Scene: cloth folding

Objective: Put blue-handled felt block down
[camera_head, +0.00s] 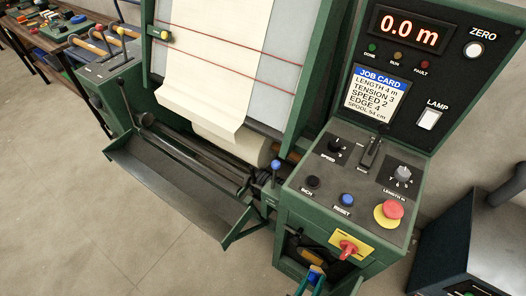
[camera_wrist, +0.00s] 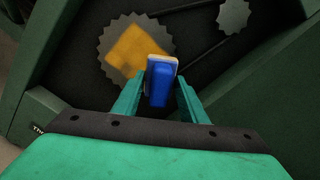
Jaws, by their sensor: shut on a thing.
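My gripper (camera_wrist: 159,92) has two teal fingers, shut on the blue handle of the felt block (camera_wrist: 160,78) in the wrist view. A pale edge of the block shows beyond the handle, and its far face is hidden. Behind it are a toothed disc (camera_wrist: 107,40) and an orange-yellow patch (camera_wrist: 135,48); I cannot tell whether the block touches them. In the head view my gripper (camera_head: 313,279) is low in the picture, with the block (camera_head: 315,272) in front of the opening under the control panel.
The green machine's control panel (camera_head: 318,187) stands above the opening. A red-knobbed switch on a yellow plate (camera_head: 351,243) is close to the right of my gripper. A trough (camera_head: 180,185) sticks out at the left. Bare floor (camera_head: 60,220) lies at lower left.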

